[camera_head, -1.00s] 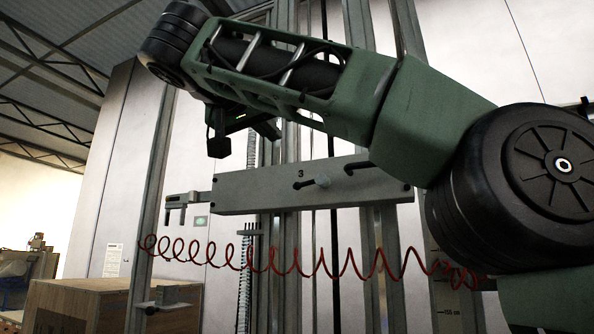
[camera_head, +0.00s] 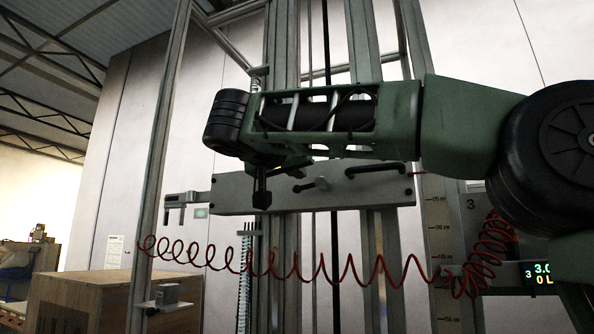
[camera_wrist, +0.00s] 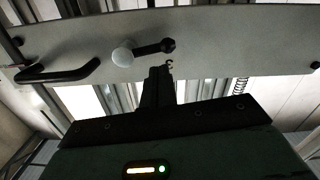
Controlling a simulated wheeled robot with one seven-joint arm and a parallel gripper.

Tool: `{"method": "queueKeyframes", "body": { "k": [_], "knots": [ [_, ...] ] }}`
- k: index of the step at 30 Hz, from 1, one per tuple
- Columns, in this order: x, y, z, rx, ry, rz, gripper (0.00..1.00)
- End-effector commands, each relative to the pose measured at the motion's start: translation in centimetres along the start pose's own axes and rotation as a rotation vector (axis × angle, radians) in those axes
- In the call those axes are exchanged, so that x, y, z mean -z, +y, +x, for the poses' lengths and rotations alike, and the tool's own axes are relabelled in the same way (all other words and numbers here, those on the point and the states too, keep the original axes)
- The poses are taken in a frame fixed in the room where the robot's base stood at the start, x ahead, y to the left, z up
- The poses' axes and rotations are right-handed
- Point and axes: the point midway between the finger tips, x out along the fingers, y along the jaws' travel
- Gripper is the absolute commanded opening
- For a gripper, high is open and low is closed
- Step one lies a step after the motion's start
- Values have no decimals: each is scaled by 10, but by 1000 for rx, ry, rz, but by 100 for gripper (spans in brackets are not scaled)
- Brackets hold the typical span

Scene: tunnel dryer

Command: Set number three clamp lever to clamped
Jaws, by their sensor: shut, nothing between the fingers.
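The number three clamp lever (camera_head: 311,186) is a short dark arm with a pale round knob on the face of a long grey bar (camera_head: 235,197). In the head view it lies nearly level, with the knob at its right end. The wrist view shows the lever (camera_wrist: 148,50) with its pale knob (camera_wrist: 122,57) to the left and its dark pivot to the right. My gripper (camera_head: 262,199) is shut and empty, left of the lever in front of the bar. In the wrist view its fingertips (camera_wrist: 160,72) are just below the pivot; contact cannot be told.
A black fixed handle (camera_head: 376,168) is at the bar's right end, and a small bracket (camera_head: 180,205) juts from its left end. A red coiled hose (camera_head: 320,280) hangs below. Metal uprights stand behind. A wooden crate (camera_head: 80,297) is lower left, a small display (camera_head: 541,274) lower right.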

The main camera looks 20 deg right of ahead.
Motion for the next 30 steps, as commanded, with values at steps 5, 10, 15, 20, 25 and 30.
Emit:
{"method": "queueKeyframes", "body": {
  "k": [5, 10, 15, 20, 25, 30],
  "knots": [
    [-7, 0, 1, 1, 0, 0, 0],
    [-9, 0, 2, 1, 0, 0, 0],
    [-9, 0, 2, 1, 0, 0, 0],
    [-10, 2, 3, 0, 0, -9, 0],
    [-13, 7, 9, -4, 0, -47, 0],
    [-14, 9, 12, -3, 0, -70, 0]
  ]
}}
